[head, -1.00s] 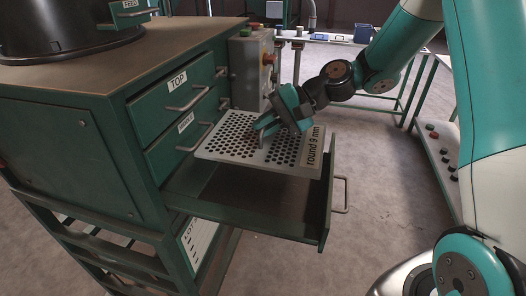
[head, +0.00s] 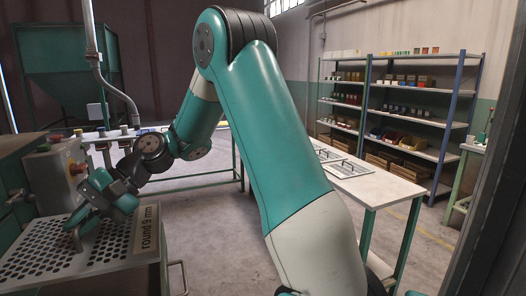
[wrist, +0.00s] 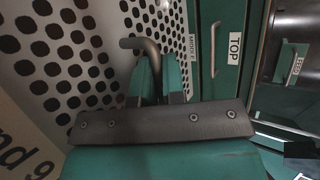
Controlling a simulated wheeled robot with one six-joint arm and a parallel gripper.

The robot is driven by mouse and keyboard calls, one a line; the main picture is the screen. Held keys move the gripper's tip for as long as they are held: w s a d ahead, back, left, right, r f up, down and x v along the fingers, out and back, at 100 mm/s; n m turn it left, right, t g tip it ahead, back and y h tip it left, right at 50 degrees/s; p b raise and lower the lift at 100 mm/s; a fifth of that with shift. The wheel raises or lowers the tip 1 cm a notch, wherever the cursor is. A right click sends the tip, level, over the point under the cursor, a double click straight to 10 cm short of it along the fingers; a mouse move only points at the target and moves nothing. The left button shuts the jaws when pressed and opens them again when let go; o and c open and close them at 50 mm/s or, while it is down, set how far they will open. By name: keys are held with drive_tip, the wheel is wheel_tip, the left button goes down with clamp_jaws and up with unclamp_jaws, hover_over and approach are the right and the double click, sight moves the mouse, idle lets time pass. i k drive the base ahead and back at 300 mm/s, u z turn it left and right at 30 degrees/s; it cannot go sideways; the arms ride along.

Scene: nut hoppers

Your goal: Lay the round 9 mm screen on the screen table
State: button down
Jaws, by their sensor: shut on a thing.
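The round 9 mm screen (head: 112,248) is a pale plate full of round holes, with its name on a label at one edge. It lies at the lower left of the head view, above the pulled-out drawer (head: 135,283). My gripper (head: 76,232) is over the plate and shut on its dark bent handle (wrist: 148,48). The wrist view shows the fingers (wrist: 160,85) closed around this handle, with the holed plate (wrist: 62,65) behind. I cannot tell whether the screen touches the drawer. A pale-topped table (head: 388,190) with flat framed pieces stands right of centre; it may be the screen table.
The green cabinet with its TOP drawer (wrist: 232,48) is beside the screen. A control box (head: 60,175) stands behind it. Shelves with small bins (head: 415,115) stand at the back right. Open floor (head: 225,235) lies between cabinet and pale-topped table.

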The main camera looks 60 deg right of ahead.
sight(378, 186)
drive_tip(key=u, duration=0.7)
drive_tip(key=k, duration=0.15)
drive_tip(key=z, duration=2.3)
drive_tip(key=i, duration=1.1)
drive_tip(key=z, duration=0.8)
drive_tip(key=i, duration=0.85)
drive_tip(key=z, duration=0.1)
